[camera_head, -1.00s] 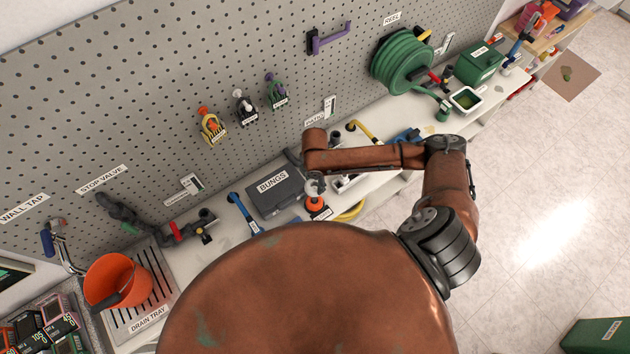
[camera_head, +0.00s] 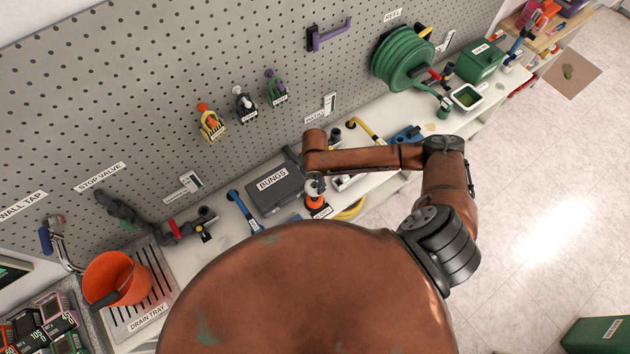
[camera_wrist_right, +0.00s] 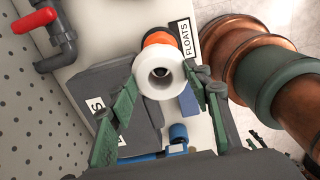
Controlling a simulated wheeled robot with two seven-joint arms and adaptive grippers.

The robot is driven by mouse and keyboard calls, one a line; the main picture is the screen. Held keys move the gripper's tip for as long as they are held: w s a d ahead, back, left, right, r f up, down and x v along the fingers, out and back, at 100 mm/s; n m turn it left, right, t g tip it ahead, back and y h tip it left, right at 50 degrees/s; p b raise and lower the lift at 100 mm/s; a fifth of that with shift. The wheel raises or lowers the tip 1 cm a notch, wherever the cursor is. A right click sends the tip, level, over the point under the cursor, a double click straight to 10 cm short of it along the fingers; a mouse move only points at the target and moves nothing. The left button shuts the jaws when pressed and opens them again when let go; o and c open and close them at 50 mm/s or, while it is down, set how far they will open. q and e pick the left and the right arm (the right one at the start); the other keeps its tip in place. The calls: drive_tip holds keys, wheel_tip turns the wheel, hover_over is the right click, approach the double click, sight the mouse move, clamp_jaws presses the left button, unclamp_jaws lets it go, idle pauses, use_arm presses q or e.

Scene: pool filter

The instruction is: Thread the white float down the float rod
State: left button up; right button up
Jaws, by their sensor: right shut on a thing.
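The white float (camera_wrist_right: 172,84) is a thick ring with a central hole, held between the green finger pads of my right gripper (camera_wrist_right: 162,86). The gripper is shut on it. An orange float (camera_wrist_right: 157,38) shows just beyond the white one, by the FLOATS label (camera_wrist_right: 187,41); it also shows in the head view (camera_head: 315,202) under my right gripper (camera_head: 314,184). The float rod is mostly hidden. The hole is dark inside, and I cannot tell whether the rod is in it. My left gripper is not in view.
The grey BUNGS case (camera_head: 275,190) lies close beside the float stand. A blue-handled tool (camera_head: 243,212) lies left of it. A yellow hose (camera_head: 352,208) and the pegboard (camera_head: 180,60) are near. An orange bucket (camera_head: 113,280) stands on the drain tray (camera_head: 165,265).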

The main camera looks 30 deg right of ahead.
sight(315, 187)
drive_tip(key=shift+f+b, duration=1.5)
drive_tip(key=shift+f, duration=2.15)
drive_tip(key=o, duration=1.4)
wheel_tip(315, 187, up, 5)
drive_tip(key=p, duration=0.5)
